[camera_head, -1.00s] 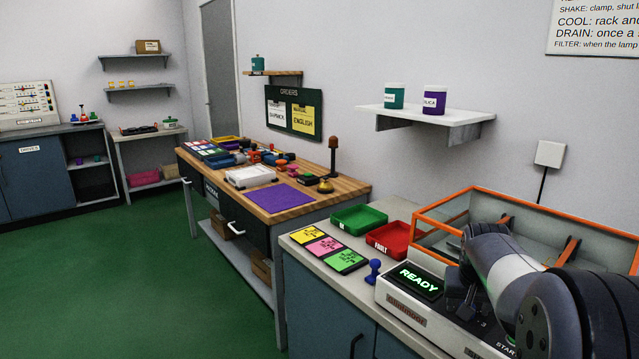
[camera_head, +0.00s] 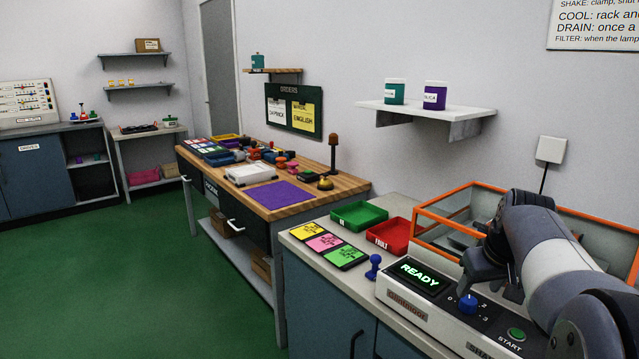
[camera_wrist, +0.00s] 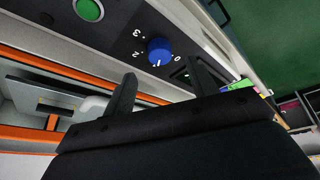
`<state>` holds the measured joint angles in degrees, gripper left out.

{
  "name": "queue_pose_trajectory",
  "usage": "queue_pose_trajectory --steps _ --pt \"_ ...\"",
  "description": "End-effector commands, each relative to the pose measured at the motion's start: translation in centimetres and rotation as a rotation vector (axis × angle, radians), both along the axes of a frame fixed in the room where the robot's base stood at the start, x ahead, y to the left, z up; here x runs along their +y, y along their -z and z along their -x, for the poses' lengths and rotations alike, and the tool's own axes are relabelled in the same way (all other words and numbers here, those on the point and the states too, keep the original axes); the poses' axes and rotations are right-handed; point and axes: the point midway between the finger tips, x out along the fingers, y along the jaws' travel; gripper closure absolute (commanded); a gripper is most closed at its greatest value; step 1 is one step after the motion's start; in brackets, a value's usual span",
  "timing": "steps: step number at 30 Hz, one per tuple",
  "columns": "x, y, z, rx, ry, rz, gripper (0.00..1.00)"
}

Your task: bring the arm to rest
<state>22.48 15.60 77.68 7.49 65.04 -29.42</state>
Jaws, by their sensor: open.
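My gripper (camera_head: 484,268) is in the head view at the right, raised over the front part of a white machine (camera_head: 420,308). In the wrist view its two dark fingers (camera_wrist: 160,92) stand apart with nothing between them. The machine's blue knob (camera_wrist: 160,51) shows beyond the fingers, and the same knob (camera_head: 467,304) shows below my gripper in the head view. I cannot tell the exact gap, but the fingers look clear of the knob. A green START button (camera_wrist: 89,9) is beside the knob. The display (camera_head: 419,276) reads READY.
An orange-framed glass enclosure (camera_head: 440,217) rises behind the panel, close to my arm. A red tray (camera_head: 389,237), a green tray (camera_head: 358,215), coloured cards (camera_head: 324,243) and a blue peg-like piece (camera_head: 374,266) lie left of the machine. Green floor (camera_head: 130,270) is open at left.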

Motion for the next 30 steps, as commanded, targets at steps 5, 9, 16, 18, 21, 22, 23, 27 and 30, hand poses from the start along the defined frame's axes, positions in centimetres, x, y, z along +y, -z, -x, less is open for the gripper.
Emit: queue_pose_trajectory --steps 5,9,16,18,21,22,23,27,30 --pt "0.1 -2.9 1.2 -0.002 0.002 0.001 0.45" --pt "0.1 -4.1 1.7 -0.001 0.002 0.000 0.45" --pt "0.1 -4.7 2.0 0.001 0.002 -0.001 0.45" --pt "0.1 -4.6 2.0 0.001 0.002 -0.001 0.45" --pt "0.1 -4.6 2.0 0.001 0.002 -0.001 0.45" --pt "0.2 -4.6 2.0 0.001 0.002 -0.001 0.45" --pt "0.2 -4.6 2.0 0.001 0.002 -0.001 0.45" --pt "0.4 -4.8 2.1 -0.006 0.000 0.007 0.45" --pt "0.9 -4.9 2.2 -0.016 -0.004 0.020 0.45"
